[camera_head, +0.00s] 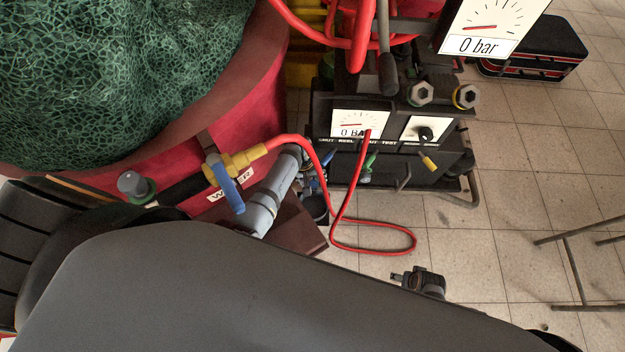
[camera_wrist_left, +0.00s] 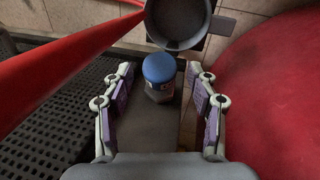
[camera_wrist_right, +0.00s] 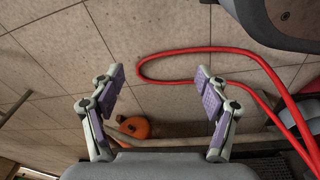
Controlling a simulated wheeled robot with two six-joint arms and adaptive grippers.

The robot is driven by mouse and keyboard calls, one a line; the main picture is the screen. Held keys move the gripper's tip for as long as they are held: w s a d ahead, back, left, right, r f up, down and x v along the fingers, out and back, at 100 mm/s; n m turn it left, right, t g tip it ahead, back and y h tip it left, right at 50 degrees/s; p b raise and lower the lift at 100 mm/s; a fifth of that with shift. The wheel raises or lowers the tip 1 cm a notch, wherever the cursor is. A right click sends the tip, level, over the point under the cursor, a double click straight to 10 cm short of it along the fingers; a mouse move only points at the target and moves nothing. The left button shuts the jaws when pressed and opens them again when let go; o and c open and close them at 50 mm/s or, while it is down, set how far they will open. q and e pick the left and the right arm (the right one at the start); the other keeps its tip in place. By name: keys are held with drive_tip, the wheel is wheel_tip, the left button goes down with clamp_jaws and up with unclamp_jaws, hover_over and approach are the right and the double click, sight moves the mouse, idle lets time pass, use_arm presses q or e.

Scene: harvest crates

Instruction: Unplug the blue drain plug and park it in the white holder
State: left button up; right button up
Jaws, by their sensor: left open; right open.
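The blue drain plug (camera_wrist_left: 159,68) shows in the left wrist view as a round blue cap on a paler body. My left gripper (camera_wrist_left: 160,85) is open, with its purple-padded fingers on either side of the plug and visible gaps on both sides. In the head view my left gripper (camera_head: 310,180) is small and partly hidden between the red tub and the black machine. My right gripper (camera_wrist_right: 160,85) is open and empty above the tiled floor. I cannot make out the white holder in any view.
A dark round cup (camera_wrist_left: 180,22) stands just beyond the plug. A red hose (camera_head: 375,252) loops over the floor from the black machine (camera_head: 390,155). The red tub (camera_head: 265,100) holds green netting. A black perforated grid (camera_wrist_left: 65,90) lies left of the plug.

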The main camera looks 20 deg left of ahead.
use_arm(q)
drive_tip(key=c, duration=1.2)
clamp_jaws()
use_arm(e)
drive_tip(key=shift+r, duration=0.1)
use_arm(q)
drive_tip(key=shift+s+r, duration=0.15)
drive_tip(key=shift+s+r+p, duration=0.1)
drive_tip(key=shift+s+p, duration=0.1)
drive_tip(key=shift+p, duration=0.35)
drive_tip(key=shift+s+d+r+p, duration=0.1)
drive_tip(key=shift+s+r+p, duration=0.1)
drive_tip(key=shift+p, duration=0.1)
use_arm(e)
drive_tip(key=shift+s+d+f, duration=0.3)
drive_tip(key=shift+s+f, duration=0.55)
